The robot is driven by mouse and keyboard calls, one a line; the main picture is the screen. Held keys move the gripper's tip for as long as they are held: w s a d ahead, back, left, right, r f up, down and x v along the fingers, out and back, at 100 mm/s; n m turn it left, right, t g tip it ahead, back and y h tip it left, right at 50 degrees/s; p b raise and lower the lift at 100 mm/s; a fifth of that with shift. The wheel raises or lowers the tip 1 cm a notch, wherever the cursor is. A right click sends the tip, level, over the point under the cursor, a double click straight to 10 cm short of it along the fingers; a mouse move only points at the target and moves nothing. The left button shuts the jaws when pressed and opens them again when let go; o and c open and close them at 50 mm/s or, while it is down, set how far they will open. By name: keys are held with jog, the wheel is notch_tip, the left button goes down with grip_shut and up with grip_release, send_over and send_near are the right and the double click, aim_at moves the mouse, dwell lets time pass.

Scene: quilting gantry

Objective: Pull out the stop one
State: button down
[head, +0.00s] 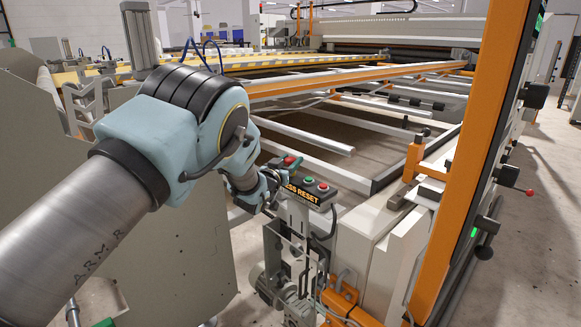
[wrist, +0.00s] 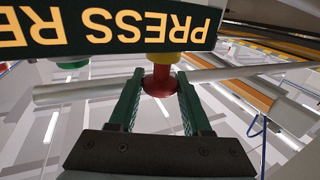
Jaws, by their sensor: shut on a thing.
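The stop button is a red mushroom head (wrist: 160,82) on a yellow collar, in the middle of the wrist view. My gripper (wrist: 160,92) has its two dark green fingers on either side of the red head, shut on it. The button sits on the control box (wrist: 100,45), whose yellow lettering reads PRESS RE upside down there. In the head view the box (head: 302,193) stands at lower centre, with my gripper (head: 287,166) at its left end. Only a little red shows there, and my wrist hides part of the box.
Right of my gripper on the box are a small red button (head: 309,181) and a green button (head: 322,187). An orange post (head: 470,160) rises at right. The gantry frame with rails (head: 320,138) lies behind. A large grey panel (head: 190,265) stands at lower left.

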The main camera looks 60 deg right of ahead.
jog(key=shift+c, duration=1.7)
grip_release()
jog(key=shift+r, duration=0.2)
jog(key=a+b, duration=0.1)
jog(key=a, duration=0.9)
jog(key=shift+s+a, duration=0.35)
jog(key=shift+s, duration=0.1)
